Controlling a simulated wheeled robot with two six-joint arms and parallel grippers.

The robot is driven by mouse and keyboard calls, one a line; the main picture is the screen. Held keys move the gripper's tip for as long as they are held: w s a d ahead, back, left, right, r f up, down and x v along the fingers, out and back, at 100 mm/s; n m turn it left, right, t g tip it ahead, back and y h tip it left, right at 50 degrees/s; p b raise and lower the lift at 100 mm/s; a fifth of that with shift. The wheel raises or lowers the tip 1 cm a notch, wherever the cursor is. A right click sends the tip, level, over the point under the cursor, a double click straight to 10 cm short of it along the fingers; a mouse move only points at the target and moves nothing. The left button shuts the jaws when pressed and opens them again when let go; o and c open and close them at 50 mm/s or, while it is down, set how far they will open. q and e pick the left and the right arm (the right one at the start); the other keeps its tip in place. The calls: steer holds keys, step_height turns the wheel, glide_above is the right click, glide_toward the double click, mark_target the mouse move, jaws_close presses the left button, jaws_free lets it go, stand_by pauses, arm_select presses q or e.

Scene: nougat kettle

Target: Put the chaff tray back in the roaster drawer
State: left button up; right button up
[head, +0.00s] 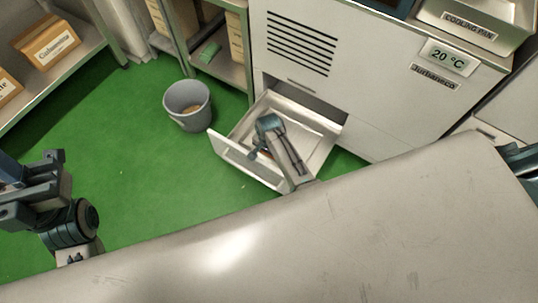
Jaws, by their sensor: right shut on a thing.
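The roaster drawer (228,148) is pulled out of the white roaster (385,95), low on its front. A pale metal tray, the chaff tray (312,138), lies inside the drawer, partly hidden by my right arm. My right gripper (255,151) reaches down into the drawer near its front panel. It is shut on what looks like the near edge of the chaff tray; the contact is small and partly covered. My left gripper (22,192) is at the left edge of the head view, over the floor and away from the drawer. Its jaw opening is unclear.
A grey bucket (187,105) with brownish matter inside stands on the green floor left of the drawer. Shelves with boxes (47,42) are at the upper left. A broad pale surface close to the camera hides the bottom of the view. The floor in front of the bucket is clear.

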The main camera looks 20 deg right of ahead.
steer(key=shift+f, duration=0.15)
steer(key=o, duration=1)
steer(key=shift+o, duration=0.2)
